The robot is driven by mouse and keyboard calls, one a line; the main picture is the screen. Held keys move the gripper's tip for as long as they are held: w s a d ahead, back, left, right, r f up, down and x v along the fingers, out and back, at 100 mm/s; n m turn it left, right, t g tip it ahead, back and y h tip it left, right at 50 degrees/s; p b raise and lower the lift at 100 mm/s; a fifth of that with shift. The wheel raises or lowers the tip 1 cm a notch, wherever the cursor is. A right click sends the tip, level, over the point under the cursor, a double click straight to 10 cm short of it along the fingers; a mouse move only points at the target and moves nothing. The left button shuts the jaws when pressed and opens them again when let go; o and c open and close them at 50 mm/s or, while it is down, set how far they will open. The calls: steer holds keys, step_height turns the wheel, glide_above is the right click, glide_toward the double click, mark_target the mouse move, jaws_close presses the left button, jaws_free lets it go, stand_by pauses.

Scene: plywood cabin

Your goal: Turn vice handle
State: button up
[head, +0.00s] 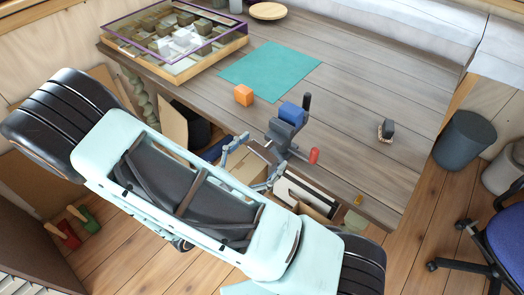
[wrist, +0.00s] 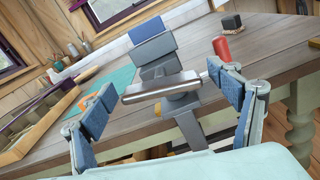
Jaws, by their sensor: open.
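The vice (head: 283,132) is clamped at the front edge of the wooden table, grey with blue jaws. In the wrist view the vice (wrist: 163,75) stands upright in the middle of the picture. My gripper (head: 252,163) is open in front of the vice. In the wrist view its fingers (wrist: 165,108) are spread to either side of the vice's lower front, apart from the handle.
An orange cube (head: 243,95) and a teal mat (head: 270,70) lie left of and behind the vice on the table (head: 350,95). A glass-lidded case (head: 175,40) is at the back left. A small dark block (head: 387,130) sits at the right. Boxes (head: 305,195) stand below the edge.

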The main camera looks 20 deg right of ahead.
steer(key=v, duration=1.2)
